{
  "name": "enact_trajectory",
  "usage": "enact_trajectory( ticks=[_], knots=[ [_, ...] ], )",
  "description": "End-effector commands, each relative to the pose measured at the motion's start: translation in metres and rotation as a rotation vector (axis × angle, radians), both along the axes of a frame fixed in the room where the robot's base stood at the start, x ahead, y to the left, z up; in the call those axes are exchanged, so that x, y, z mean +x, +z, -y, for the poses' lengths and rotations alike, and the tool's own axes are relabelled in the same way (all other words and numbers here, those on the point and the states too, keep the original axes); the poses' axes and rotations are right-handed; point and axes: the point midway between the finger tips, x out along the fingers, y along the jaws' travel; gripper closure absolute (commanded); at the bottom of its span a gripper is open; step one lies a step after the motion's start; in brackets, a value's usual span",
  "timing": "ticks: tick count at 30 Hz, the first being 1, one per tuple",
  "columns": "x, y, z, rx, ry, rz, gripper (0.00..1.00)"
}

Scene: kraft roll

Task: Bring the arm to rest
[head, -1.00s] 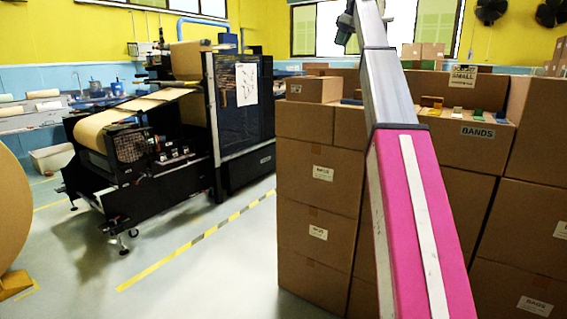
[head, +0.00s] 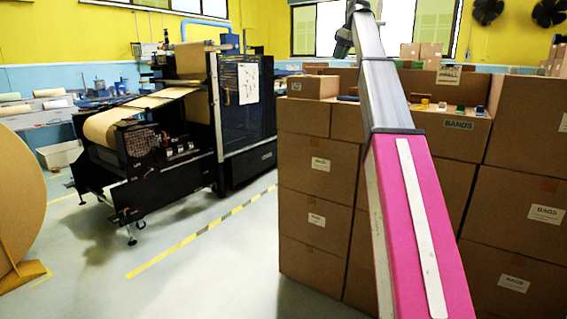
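My arm, pink with a white strip and then silver, rises through the right half of the head view. A small dark part (head: 343,42) hangs at its far end near the top edge, in front of the window. It looks like my gripper, but it is too small to show its fingers or whether it holds anything. It appears above the stacked cartons (head: 318,205) and apart from them.
Small coloured items lie on the carton marked BANDS (head: 457,125). A black machine (head: 245,110) with kraft paper stands at left. A large kraft roll (head: 18,200) is at the left edge. The floor (head: 215,275) between is clear, with a yellow dashed line.

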Motion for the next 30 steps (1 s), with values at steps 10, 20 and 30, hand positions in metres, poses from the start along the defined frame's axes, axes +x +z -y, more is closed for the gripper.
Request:
enact_trajectory(
  ticks=[10, 20, 30],
  knots=[
    [-0.002, -0.104, -0.005, 0.0, -0.099, -0.051, 0.67],
    [-0.025, -0.275, -0.015, -0.013, -0.273, -0.132, 0.67],
    [-0.082, -0.444, -0.024, -0.044, -0.457, -0.209, 0.67]
  ],
)
